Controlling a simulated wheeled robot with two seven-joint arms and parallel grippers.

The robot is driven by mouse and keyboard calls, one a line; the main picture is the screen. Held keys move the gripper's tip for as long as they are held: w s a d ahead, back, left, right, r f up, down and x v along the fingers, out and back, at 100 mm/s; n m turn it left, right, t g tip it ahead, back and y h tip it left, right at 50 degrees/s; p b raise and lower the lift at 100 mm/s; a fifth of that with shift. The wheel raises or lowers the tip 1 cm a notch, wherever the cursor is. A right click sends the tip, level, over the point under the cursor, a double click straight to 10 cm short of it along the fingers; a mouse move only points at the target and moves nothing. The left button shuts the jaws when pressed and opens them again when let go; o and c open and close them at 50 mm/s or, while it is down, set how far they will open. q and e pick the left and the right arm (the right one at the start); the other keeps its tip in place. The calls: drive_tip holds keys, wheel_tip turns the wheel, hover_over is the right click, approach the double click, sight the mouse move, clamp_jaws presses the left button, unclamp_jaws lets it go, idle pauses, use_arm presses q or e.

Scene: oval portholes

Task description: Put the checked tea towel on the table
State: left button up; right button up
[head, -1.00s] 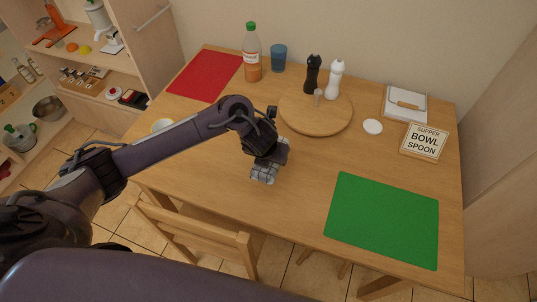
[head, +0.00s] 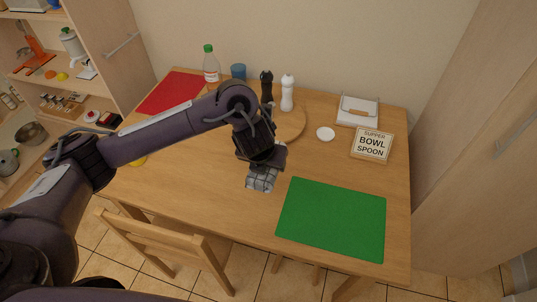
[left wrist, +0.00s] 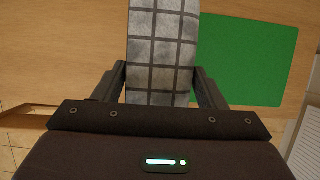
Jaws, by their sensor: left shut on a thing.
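The grey checked tea towel (head: 262,179) hangs from my left gripper (head: 262,166) over the middle of the wooden table (head: 215,205), left of the green mat. In the left wrist view the tea towel (left wrist: 162,50) lies between the two fingers of my left gripper (left wrist: 160,85), which is shut on it. I cannot tell whether the towel's lower edge touches the table. My right gripper is not in view.
A green mat (head: 332,218) and a red mat (head: 170,93) lie on the table. Behind my gripper stand a round board (head: 291,122), two mills, a bottle (head: 211,68) and a blue cup (head: 238,73). A chair (head: 165,243) is at the front.

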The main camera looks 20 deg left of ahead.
use_arm(q)
wheel_tip(320, 180, down, 10)
drive_tip(key=a+r+b, duration=0.1)
drive_tip(key=b, duration=0.7)
hover_over(266, 201)
drive_tip(key=s, duration=0.2)
drive_tip(key=f, duration=0.6)
drive_tip(key=shift+w, duration=0.2)
drive_tip(key=shift+f, duration=0.3)
wheel_tip(266, 201, down, 4)
drive_tip(key=shift+r+b, duration=0.25)
drive_tip(key=shift+b, duration=0.4)
drive_tip(key=shift+f, duration=0.65)
drive_tip(key=o, duration=0.8)
drive_tip(key=shift+r, duration=0.1)
drive_tip(key=shift+o, duration=0.4)
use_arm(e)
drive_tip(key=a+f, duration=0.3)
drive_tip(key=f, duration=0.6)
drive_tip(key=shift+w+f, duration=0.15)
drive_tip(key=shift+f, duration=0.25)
